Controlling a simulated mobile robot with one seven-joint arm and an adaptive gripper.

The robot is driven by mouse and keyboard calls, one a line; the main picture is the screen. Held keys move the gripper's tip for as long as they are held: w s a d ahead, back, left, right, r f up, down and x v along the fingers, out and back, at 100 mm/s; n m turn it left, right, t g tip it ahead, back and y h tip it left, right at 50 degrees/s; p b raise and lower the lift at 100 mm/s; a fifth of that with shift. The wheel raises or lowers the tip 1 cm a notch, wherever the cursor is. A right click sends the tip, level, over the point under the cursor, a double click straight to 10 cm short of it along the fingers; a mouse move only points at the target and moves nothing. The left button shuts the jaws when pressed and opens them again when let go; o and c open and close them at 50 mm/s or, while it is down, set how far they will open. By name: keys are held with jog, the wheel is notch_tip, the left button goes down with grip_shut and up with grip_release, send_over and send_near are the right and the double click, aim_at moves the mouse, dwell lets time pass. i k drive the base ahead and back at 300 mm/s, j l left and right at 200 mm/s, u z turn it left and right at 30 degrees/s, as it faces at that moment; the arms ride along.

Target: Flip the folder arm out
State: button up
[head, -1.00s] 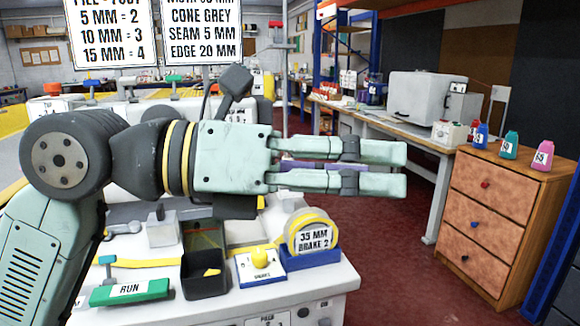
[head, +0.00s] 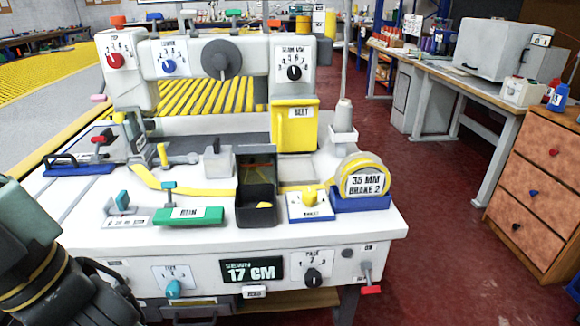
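The white binding machine (head: 190,268) fills the middle of the head view. I cannot tell for sure which part is the folder arm. Yellow binding tape (head: 215,190) runs across its top past a black open bin (head: 256,207). A small grey bracket with a teal knob (head: 123,198) sits on the left of the top, beside a green RUN piece (head: 188,216) with a teal-topped lever (head: 169,186). My gripper is out of view; only a dark part of my arm shows at the lower left.
A yellow tape roll in a blue holder (head: 362,198) stands at the right end of the top. A yellow BELT cover (head: 294,126) and a thread cone (head: 343,114) rise behind. A wooden drawer cabinet (head: 535,190) is at the right; red floor between is clear.

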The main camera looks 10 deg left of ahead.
aim_at(166, 162)
jog(key=i+u, duration=0.45)
jog(key=u, duration=0.15)
jog(key=i+j, duration=0.2)
jog(key=i, duration=0.25)
jog(key=i+j, duration=0.2)
jog(key=i, duration=0.3)
